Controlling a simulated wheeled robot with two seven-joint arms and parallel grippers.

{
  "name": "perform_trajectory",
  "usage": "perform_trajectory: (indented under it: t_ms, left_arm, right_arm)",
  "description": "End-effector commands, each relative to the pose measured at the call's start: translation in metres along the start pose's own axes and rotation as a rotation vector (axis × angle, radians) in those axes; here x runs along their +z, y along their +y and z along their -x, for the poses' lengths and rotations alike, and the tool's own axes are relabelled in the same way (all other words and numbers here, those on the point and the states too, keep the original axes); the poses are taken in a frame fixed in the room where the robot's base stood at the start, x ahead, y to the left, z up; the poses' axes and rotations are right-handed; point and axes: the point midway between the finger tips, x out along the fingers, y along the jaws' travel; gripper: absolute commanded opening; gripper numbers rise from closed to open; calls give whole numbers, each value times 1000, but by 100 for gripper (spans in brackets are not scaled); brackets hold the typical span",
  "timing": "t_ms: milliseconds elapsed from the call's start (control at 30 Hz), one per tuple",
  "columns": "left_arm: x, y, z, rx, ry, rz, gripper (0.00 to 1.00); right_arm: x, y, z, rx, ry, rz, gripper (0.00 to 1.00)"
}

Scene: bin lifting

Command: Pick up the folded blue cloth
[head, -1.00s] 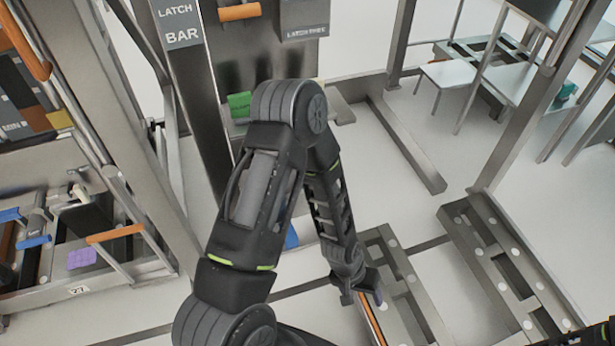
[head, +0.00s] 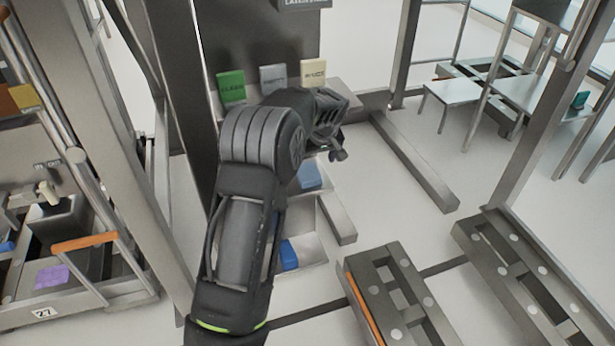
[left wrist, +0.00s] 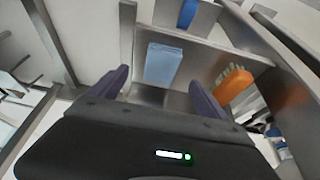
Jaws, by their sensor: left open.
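In the left wrist view, a light blue folded cloth (left wrist: 162,64) lies on a grey shelf, ahead of and between my two spread fingers, with a gap before it. My left gripper (left wrist: 158,95) is open and empty. In the head view, the left gripper (head: 330,125) is beyond my forearm, near the grey shelf unit, partly hidden by my own wrist. A blue item (head: 310,176) sits on a shelf just below it, and another blue item (head: 288,255) lies lower. I cannot tell which of these is the cloth. My right gripper is not in view.
Green (head: 231,86), grey (head: 273,78) and cream (head: 313,73) labelled blocks stand on the upper shelf. In the wrist view, an orange glove-like item (left wrist: 234,85) and a darker blue item (left wrist: 187,12) are near the cloth. Metal floor frames (head: 400,295) stand at right.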

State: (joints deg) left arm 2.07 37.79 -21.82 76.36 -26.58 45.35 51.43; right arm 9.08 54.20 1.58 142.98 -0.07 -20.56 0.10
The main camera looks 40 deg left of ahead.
Motion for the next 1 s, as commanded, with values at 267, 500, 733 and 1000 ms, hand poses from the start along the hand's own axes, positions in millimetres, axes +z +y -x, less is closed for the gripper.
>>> perform_trajectory:
  t_ms: [267, 500, 733, 1000]
  left_arm:
    - [1, -1, -26, -1, -2, 0, 87]
    - [1, 0, -26, 1, -1, -1, 87]
    - [3, -3, -44, 0, -2, -1, 87]
    - [3, -4, -77, 1, -2, -2, 87]
  right_arm:
    - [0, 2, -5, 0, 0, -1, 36]
    - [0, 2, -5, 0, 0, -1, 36]
    - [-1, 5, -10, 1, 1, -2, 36]
    - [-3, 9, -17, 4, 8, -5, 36]
